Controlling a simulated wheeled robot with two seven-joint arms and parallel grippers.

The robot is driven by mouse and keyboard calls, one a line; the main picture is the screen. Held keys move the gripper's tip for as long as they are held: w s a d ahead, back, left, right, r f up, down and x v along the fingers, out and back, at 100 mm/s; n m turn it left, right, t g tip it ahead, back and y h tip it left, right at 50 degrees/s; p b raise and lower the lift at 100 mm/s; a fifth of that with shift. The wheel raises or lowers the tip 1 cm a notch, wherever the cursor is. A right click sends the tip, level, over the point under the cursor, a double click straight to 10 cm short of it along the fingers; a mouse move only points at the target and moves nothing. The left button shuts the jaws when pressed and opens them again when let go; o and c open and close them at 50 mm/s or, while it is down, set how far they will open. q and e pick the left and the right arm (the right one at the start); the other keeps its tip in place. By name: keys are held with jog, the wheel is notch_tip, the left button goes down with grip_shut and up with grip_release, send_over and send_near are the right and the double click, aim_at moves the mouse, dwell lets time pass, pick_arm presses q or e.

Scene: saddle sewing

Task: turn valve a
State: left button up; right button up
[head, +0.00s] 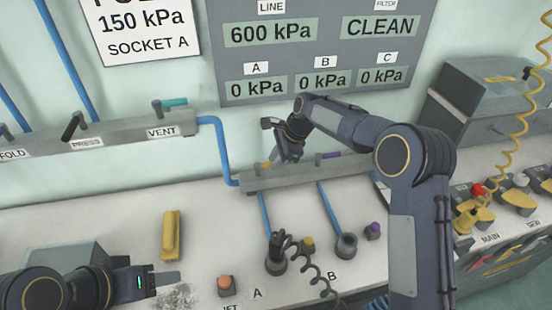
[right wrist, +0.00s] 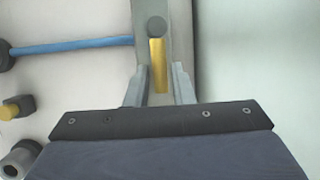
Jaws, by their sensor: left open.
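Valve A's yellow lever sits on the grey manifold bar (head: 300,174), above the blue hose to socket A. The yellow lever (right wrist: 158,66) lies lengthwise below a dark round pivot in the right wrist view; its end also shows in the head view (head: 263,166). My right gripper (right wrist: 163,82) is open, one finger on each side of the lever's near end, with gaps visible. In the head view my right gripper (head: 286,156) points down at the bar and partly hides the lever. My left gripper (head: 168,282) is open and empty, low over the bench at the left.
A purple lever (head: 328,156) is beside my right gripper. Socket A (head: 275,262) and socket B (head: 346,245) stand on the bench, with a black coiled cord nearby. A yellow block (head: 171,235) lies left. The panel (head: 300,60) reads 600 kPa line, 0 kPa for A, B and C.

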grip_shut()
